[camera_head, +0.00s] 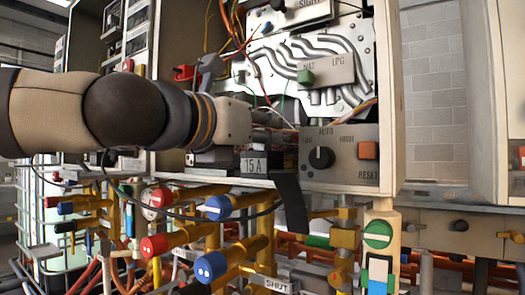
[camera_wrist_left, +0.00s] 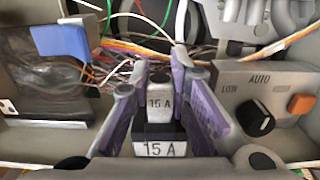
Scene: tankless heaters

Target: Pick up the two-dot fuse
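My left gripper (camera_head: 272,128) reaches in from the left in front of the open panel, above the 15 A label. In the left wrist view its two purple-padded fingers (camera_wrist_left: 160,85) stand on either side of a pale fuse (camera_wrist_left: 160,101) marked 15 A. Whether the pads touch the fuse is unclear. A black holder with a second 15 A label (camera_wrist_left: 158,149) sits below the fuse; the label also shows in the head view (camera_head: 253,165). No dots can be made out on the fuse, so I cannot tell whether it is the two-dot one. My right gripper is out of view.
A grey control box (camera_head: 340,160) with a black knob and orange button stands close to the right of the fingers. Loose wires (camera_wrist_left: 125,50) run behind them. A blue part (camera_wrist_left: 60,40) is at the left. Several valves and pipes (camera_head: 210,265) lie below.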

